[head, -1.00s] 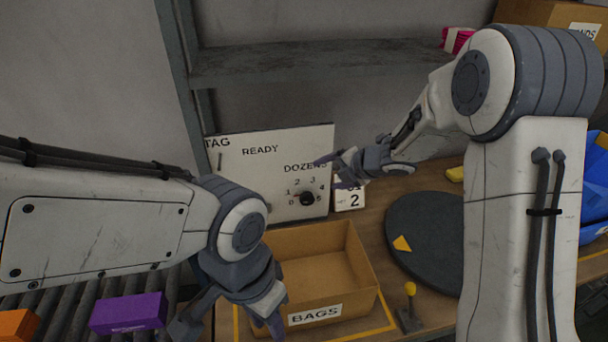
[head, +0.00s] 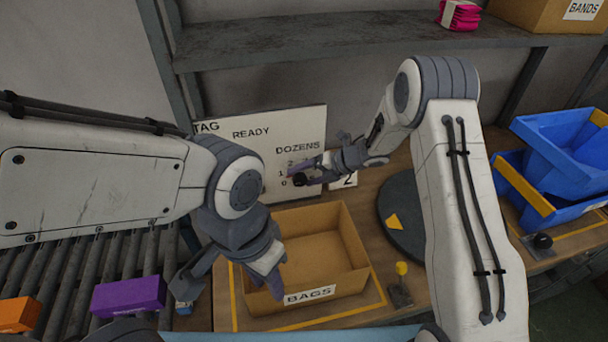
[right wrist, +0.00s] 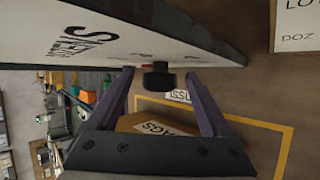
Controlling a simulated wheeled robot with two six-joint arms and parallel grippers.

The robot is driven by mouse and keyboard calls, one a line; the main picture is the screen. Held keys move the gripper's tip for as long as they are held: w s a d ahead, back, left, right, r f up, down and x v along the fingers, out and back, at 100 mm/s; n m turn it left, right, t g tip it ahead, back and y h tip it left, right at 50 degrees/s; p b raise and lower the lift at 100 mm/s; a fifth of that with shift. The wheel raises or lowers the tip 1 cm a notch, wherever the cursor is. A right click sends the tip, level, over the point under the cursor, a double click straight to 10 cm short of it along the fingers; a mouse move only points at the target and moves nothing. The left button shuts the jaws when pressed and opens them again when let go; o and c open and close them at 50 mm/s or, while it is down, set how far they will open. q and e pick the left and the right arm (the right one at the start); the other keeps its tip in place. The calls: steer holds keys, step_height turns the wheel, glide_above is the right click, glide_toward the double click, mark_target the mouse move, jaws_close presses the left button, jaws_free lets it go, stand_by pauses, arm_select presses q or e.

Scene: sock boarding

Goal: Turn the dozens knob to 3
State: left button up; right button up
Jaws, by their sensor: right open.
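The white panel (head: 235,115) reads TAG, READY and DOZENS. Its black dozens knob (head: 299,180) is partly covered by my right gripper (head: 303,172), and most of the numbers around it are hidden. In the right wrist view the knob (right wrist: 158,78) sticks out from the panel between the open fingers of my right gripper (right wrist: 163,105), a little beyond their tips, with a gap on both sides. I cannot tell which number it points to. My left gripper (head: 230,285) is open and empty at the left side of the BAGS box.
The cardboard BAGS box (head: 345,225) stands below the panel. A dark turntable (head: 392,205), a yellow-topped lever (head: 401,270) and blue bins (head: 565,150) lie further right. A purple box (head: 128,296) is on the rollers.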

steer(key=shift+a+f, duration=0.2)
steer(key=shift+f, duration=0.05)
jaws_close()
steer(key=shift+w+d+f+b, duration=0.1)
steer(key=shift+f+b, duration=0.05)
steer(key=shift+b, duration=0.35)
steer(key=m+y+b, duration=0.1)
steer(key=y+b, duration=0.1)
steer(key=b, duration=0.2)
steer(key=f+y+b, duration=0.1)
steer(key=y+b, duration=0.2)
steer(key=b, duration=0.1)
steer(key=shift+d+m, duration=0.15)
steer(key=shift+m, duration=0.25)
steer(key=shift+r+m+y+b, duration=0.3)
steer(key=shift+y+b, duration=0.3)
steer(key=shift+b, duration=0.45)
jaws_free()
